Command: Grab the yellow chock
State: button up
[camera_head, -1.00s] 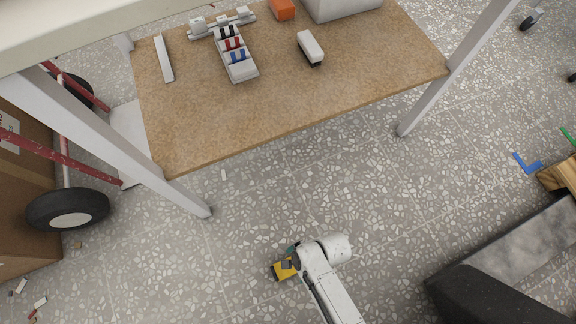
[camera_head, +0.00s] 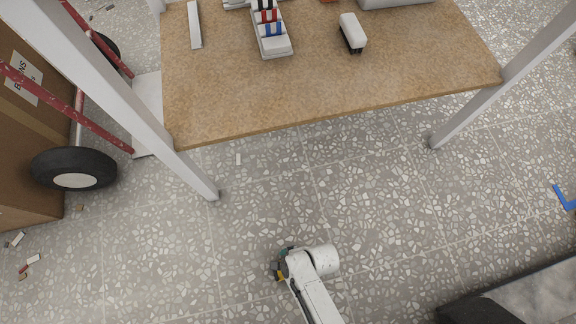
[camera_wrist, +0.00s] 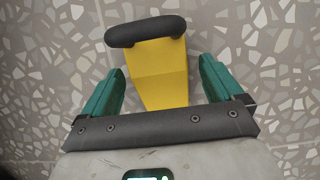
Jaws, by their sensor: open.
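The yellow chock (camera_wrist: 158,75) lies on the speckled floor, with a black rounded bar (camera_wrist: 145,31) across its far end. In the wrist view it sits between the two green fingers of my gripper (camera_wrist: 163,68). The fingers are open, with a gap showing on each side of the chock; its near end is hidden behind the gripper's dark front edge. In the head view my gripper (camera_head: 281,264) is low over the floor at bottom centre, and my arm covers most of the chock, leaving only a sliver of yellow (camera_head: 279,275).
A wheeled red-framed cart (camera_head: 75,170) and a cardboard box (camera_head: 25,130) are at left. The floor around my gripper is clear.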

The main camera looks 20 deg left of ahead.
jog(key=shift+s+a+f, duration=0.15)
jog(key=shift+f, duration=0.45)
jog(key=c, duration=1.4)
